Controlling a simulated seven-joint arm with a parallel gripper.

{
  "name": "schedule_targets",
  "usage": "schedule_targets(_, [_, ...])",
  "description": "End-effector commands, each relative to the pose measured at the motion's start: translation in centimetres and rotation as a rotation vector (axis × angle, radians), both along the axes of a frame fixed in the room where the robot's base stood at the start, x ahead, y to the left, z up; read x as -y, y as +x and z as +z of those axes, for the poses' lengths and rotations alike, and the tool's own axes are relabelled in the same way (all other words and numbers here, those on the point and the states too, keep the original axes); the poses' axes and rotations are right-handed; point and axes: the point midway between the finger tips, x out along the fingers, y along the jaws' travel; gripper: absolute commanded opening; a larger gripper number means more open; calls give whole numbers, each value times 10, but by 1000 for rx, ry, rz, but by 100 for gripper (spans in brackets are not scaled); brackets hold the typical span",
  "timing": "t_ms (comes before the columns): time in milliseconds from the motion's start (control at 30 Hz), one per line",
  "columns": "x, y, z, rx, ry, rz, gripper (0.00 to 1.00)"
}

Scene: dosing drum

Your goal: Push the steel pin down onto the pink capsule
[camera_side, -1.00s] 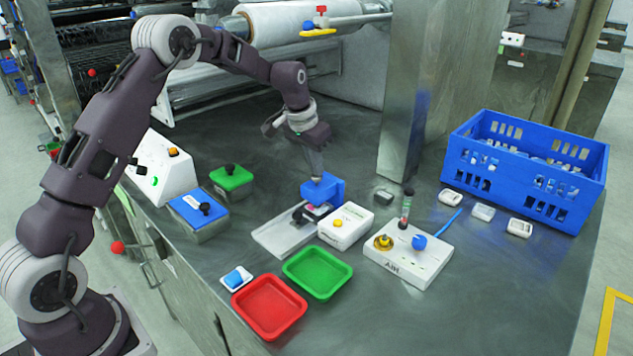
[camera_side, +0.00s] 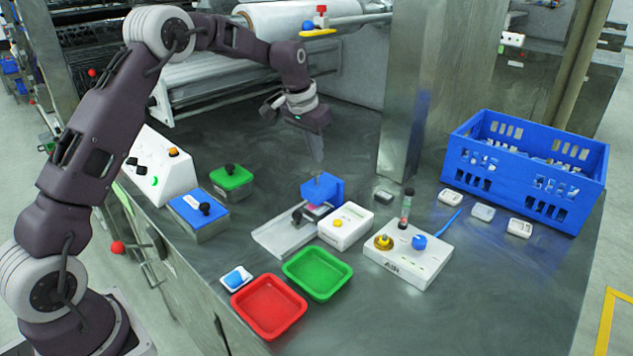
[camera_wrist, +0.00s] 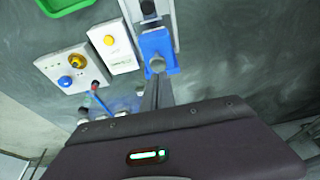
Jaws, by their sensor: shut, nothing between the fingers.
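A blue press block (camera_side: 324,188) stands at the back end of a grey metal slide (camera_side: 283,235) on the bench. The round grey head of the steel pin (camera_wrist: 157,64) shows on top of the blue block in the wrist view. A small pink patch (camera_side: 316,210), likely the capsule, shows at the front foot of the block; most of it is hidden. My gripper (camera_side: 317,157) is shut and empty, above the blue block and apart from it. In the wrist view my fingers (camera_wrist: 157,92) end close to the pin head in the picture.
A white box with a yellow button (camera_side: 345,225) stands right of the slide. Beyond it is a white panel (camera_side: 408,257) with knobs and an upright tube. Red (camera_side: 269,307) and green trays (camera_side: 317,273) lie in front. A blue crate (camera_side: 525,168) stands at the right.

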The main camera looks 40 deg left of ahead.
Motion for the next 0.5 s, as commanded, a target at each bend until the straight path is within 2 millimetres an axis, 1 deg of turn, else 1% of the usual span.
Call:
schedule_targets(33, [0, 1, 6, 4, 1, 0, 0])
schedule_targets(300, [0, 1, 34, 4, 0, 0, 0])
schedule_targets(400, [0, 1, 44, 4, 0, 0, 0])
schedule_targets(500, [0, 0, 49, 3, 0, 0, 0])
